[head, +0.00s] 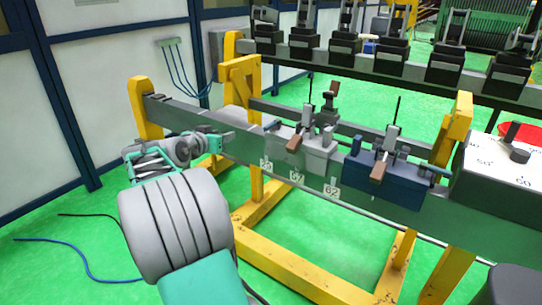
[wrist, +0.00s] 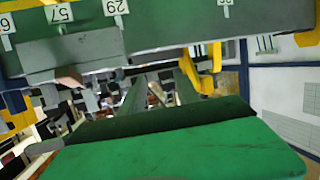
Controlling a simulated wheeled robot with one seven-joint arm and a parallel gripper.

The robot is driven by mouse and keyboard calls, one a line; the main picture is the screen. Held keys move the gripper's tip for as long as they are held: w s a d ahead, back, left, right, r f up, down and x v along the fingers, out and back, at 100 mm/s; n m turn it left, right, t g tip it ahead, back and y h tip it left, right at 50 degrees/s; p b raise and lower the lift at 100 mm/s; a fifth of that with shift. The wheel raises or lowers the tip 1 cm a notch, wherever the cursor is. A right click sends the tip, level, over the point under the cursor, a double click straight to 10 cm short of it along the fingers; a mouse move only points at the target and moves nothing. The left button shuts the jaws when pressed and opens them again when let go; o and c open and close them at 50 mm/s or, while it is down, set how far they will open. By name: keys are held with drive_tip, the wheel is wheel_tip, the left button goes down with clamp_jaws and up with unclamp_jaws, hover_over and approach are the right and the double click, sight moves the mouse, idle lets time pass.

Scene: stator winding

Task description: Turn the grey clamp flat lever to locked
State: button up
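The grey clamp (head: 318,152) sits on the long green-grey rail. Its flat lever, with a brown grip (head: 293,143), points toward the camera at the front left of the block. A second lever (head: 331,92) stands up at the back. In the wrist view, which looks upside down, the grey clamp block (wrist: 75,52) is at upper left with a brown grip (wrist: 68,77) beside it. My gripper (head: 222,141) is left of the grey clamp, apart from it. In the wrist view its two fingers (wrist: 160,85) look spread with nothing between them; the tips are partly unclear.
A blue clamp (head: 388,186) with its own brown-gripped lever stands right of the grey one. Thin upright rods rise near both clamps. A white dial box (head: 502,175) is at far right. A yellow post (head: 240,85) stands behind my gripper. Several dark clamps line the back rail.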

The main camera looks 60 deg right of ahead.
sight(276, 122)
drive_tip(key=s+d+m+g+h, duration=0.1)
drive_tip(key=s+d, duration=0.1)
drive_tip(key=d, duration=0.1)
drive_tip(key=s+d+f+m+g+h+b, duration=0.1)
drive_tip(key=s+d+g, duration=0.1)
drive_tip(key=s+d, duration=0.1)
drive_tip(key=s+d+m+g+h+b, duration=0.1)
drive_tip(key=s+d, duration=0.2)
drive_tip(key=shift+s+d+f+m+g, duration=0.1)
drive_tip(key=shift+s+f+m+g, duration=0.1)
drive_tip(key=shift+f+m+g, duration=0.1)
drive_tip(key=d, duration=0.2)
drive_tip(key=s+d, duration=0.1)
drive_tip(key=d, duration=0.4)
drive_tip(key=shift+s+d+r, duration=0.15)
drive_tip(key=shift+d+r, duration=0.1)
drive_tip(key=shift+d, duration=0.05)
clamp_jaws()
